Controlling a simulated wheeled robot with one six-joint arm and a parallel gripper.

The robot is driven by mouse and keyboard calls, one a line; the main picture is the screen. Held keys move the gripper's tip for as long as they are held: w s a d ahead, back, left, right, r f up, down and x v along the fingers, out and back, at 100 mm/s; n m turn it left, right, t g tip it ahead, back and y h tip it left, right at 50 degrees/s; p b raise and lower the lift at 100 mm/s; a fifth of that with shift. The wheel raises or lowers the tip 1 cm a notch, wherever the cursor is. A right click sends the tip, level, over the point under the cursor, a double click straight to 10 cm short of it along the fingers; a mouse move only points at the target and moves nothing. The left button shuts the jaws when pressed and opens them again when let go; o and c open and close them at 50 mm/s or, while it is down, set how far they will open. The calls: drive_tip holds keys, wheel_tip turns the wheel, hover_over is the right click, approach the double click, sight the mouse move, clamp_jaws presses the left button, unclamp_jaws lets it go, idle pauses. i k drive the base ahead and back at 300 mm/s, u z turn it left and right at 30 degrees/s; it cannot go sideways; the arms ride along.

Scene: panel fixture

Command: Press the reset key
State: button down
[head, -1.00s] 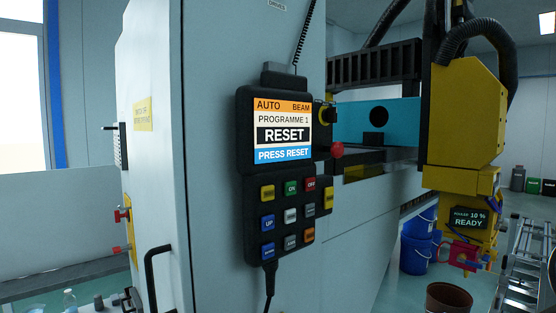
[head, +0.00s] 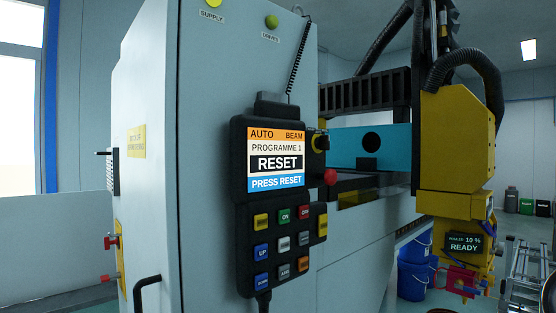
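A black control pendant (head: 241,190) hangs on the front of a grey cabinet. Its lit screen (head: 276,160) reads AUTO, BEAM, PROGRAMME 1, RESET and PRESS RESET. Below the screen are several small keys: a yellow key (head: 261,222) at upper left, a green ON key (head: 284,216), a red key (head: 304,213), a yellow key (head: 322,225) at the right edge, a blue UP key (head: 261,251), and an orange key (head: 303,264) at lower right. Several labels are too small to read, so I cannot tell which key is reset. My gripper is not in view.
A red mushroom button (head: 330,177) sticks out right of the pendant. Lamps marked SUPPLY (head: 211,2) and DRIVES (head: 271,22) are above. A yellow machine head (head: 455,150) with a READY display (head: 465,246) stands right. A black handle (head: 146,283) juts out lower left.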

sight(261, 220)
drive_tip(key=z, duration=1.55)
drive_tip(key=k, duration=1.4)
drive_tip(key=u, duration=1.85)
drive_tip(key=i, duration=0.5)
drive_tip(key=z, duration=0.05)
